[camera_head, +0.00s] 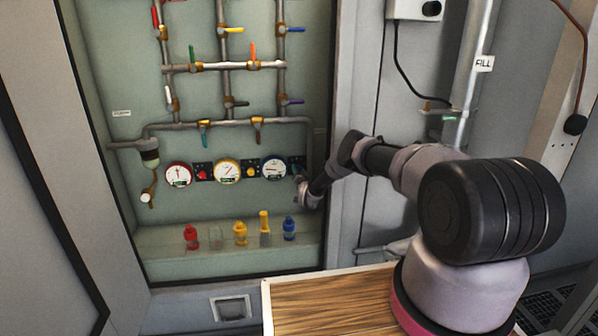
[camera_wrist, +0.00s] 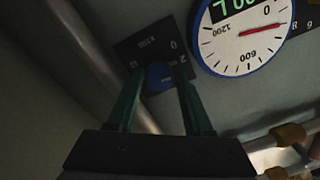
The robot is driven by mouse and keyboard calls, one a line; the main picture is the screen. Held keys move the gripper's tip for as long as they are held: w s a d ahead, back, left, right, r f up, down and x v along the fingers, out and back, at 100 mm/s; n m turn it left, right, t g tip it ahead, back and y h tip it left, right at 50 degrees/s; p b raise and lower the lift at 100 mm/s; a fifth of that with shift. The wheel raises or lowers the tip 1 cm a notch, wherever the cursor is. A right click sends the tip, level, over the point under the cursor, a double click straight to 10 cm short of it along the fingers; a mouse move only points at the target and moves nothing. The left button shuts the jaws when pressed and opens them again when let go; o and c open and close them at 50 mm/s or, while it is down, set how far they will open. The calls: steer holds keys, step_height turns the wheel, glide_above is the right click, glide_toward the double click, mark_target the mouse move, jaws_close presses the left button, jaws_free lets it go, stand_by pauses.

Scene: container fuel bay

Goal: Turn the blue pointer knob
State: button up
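The blue pointer knob (camera_wrist: 159,74) sits on a dark plate (camera_wrist: 140,47) with white markings, beside the blue-rimmed gauge (camera_wrist: 243,38). In the wrist view my gripper (camera_wrist: 160,78) points at the knob with its two dark green fingers apart. The knob shows between the fingertips; I cannot tell whether they touch it. Its lower part and pointer direction are hard to make out in the shade. In the head view my gripper (camera_head: 304,190) is at the panel, just right of the blue-rimmed gauge (camera_head: 273,168), and largely hides the blue knob.
A red knob (camera_head: 202,174) and a yellow knob (camera_head: 251,171) sit in the same row beside their gauges. Pipes with coloured valve handles run above. A ledge below holds several red, yellow and blue fittings (camera_head: 240,233). A pipe (camera_wrist: 100,60) passes close left of my fingers.

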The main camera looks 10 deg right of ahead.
stand_by(0.3)
steer(key=shift+s, duration=0.25)
steer(key=s, duration=1)
steer(key=shift+s, duration=0.15)
steer(key=shift+s+d+f, duration=0.1)
steer(key=shift+d, duration=0.05)
